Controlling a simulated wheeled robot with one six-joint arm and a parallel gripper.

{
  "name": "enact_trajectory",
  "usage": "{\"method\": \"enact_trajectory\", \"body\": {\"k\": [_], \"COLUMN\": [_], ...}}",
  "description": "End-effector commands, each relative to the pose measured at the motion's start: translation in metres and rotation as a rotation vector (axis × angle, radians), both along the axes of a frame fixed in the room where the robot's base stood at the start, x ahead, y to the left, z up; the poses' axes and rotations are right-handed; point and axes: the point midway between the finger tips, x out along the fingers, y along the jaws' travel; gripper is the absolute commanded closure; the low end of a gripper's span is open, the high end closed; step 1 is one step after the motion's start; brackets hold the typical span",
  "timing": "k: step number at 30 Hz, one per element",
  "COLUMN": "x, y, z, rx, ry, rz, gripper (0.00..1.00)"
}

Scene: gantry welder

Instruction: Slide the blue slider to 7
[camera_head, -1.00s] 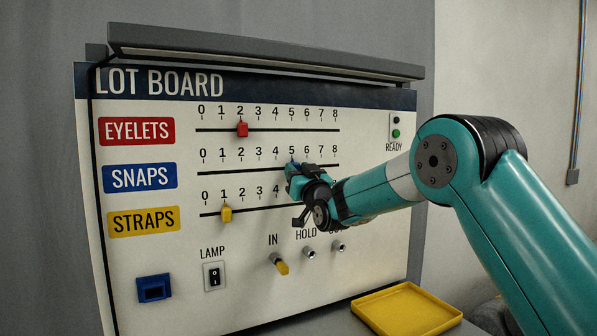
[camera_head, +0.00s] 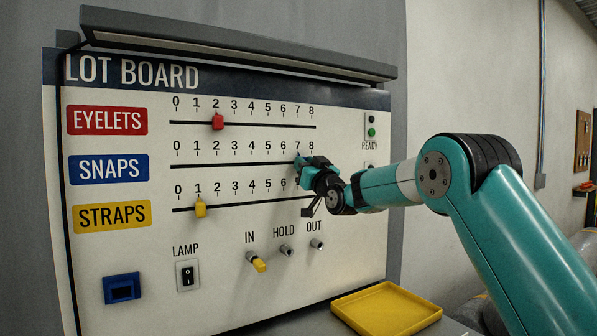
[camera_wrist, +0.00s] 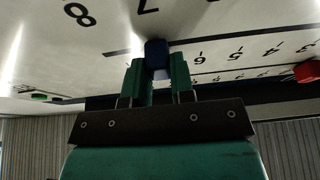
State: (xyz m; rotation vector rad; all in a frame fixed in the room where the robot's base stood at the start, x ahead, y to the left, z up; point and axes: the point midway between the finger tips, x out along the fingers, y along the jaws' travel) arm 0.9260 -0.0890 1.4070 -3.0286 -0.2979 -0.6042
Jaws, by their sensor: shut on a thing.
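The blue slider (camera_wrist: 157,52) is on the SNAPS track, between the two green fingers of my gripper (camera_wrist: 156,70) in the wrist view. The gripper is shut on it. In the head view my gripper (camera_head: 301,166) is at the right part of the SNAPS track and mostly hides the slider. The gripper tip is just below the number 7 (camera_head: 297,146) of the SNAPS scale, so the slider is at or very near 7. The exact alignment is hidden by the fingers.
The red slider (camera_head: 218,122) is at 2 on the EYELETS track and the yellow slider (camera_head: 200,207) is at 1 on the STRAPS track. Below are a lamp switch (camera_head: 188,275) and several knobs. A yellow tray (camera_head: 385,330) lies at the board's foot.

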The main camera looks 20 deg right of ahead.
Motion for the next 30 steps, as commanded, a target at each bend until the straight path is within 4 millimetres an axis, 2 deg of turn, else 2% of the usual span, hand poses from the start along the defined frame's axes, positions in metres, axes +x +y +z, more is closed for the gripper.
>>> {"method": "enact_trajectory", "body": {"k": [4, 5, 7, 8, 16, 20, 23, 30], "x": [0.0, 0.0, 0.0, 0.0, -0.001, -0.008, -0.022, -0.077], "y": [0.0, 0.0, 0.001, 0.001, 0.001, -0.001, -0.004, -0.015], "z": [0.001, 0.001, 0.001, 0.001, 0.0, -0.006, -0.013, -0.039], "rx": [0.0, 0.0, 0.0, 0.0, 0.0, 0.0, 0.0, 0.001], "ry": [-0.001, -0.001, 0.0, 0.0, 0.001, 0.002, 0.001, 0.0], "rz": [0.0, 0.0, 0.0, 0.0, 0.0, 0.0, -0.002, -0.002], "gripper": [1.0, 0.7, 0.54, 0.51, 0.51, 0.51, 0.51, 0.51]}}
